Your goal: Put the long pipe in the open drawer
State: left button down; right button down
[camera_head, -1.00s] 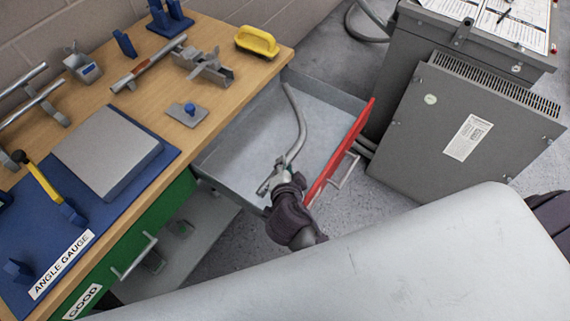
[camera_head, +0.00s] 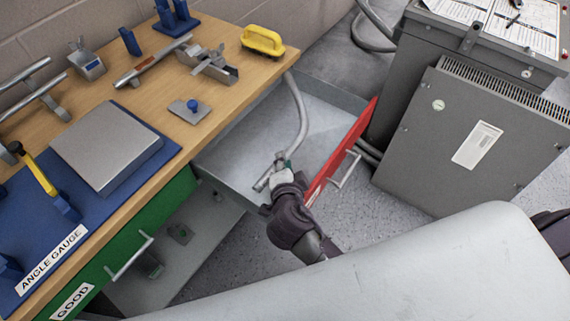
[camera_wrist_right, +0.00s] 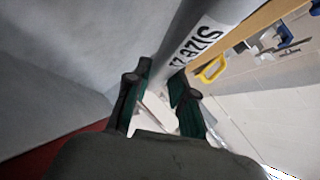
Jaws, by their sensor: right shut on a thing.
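The long pipe (camera_head: 300,114) is a grey bent tube over the open drawer (camera_head: 233,153), which has grey walls and a red front. Its far end reaches the drawer's back corner by the bench. I cannot tell whether it touches the drawer floor. My right gripper (camera_head: 283,176) is shut on the pipe's near end, above the drawer's near side. In the right wrist view the pipe (camera_wrist_right: 197,40), with a "SIZE" label, runs away from between the gripper's fingers (camera_wrist_right: 160,98). My left gripper is not in view.
The wooden bench (camera_head: 222,108) left of the drawer holds a yellow handle (camera_head: 262,40), clamps and a blue angle gauge board (camera_head: 20,255). A green drawer (camera_head: 130,240) lies below. A grey transformer cabinet (camera_head: 460,140) stands to the right, close to the red drawer front (camera_head: 345,150).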

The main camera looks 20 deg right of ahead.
jog(key=shift+n+g, duration=0.5)
jog(key=shift+g, duration=0.3)
jog(key=f, duration=0.2)
jog(key=s+f, duration=0.1)
jog(key=f, duration=0.2)
jog(key=s+d+f, duration=0.1)
jog(key=f, duration=0.1)
jog(key=shift+s+f, duration=0.1)
jog(key=shift+f, duration=0.05)
jog(key=c, duration=0.9)
grip_release()
jog(key=s+a+r+m+t, duration=0.1)
jog(key=s+a+r, duration=0.2)
jog(key=s+r, duration=0.5)
notch_tip(320, 180, up, 4)
jog(key=shift+s+a+f+t, duration=0.1)
jog(key=shift+s+a+t, duration=0.15)
jog(key=shift+a+t, duration=0.1)
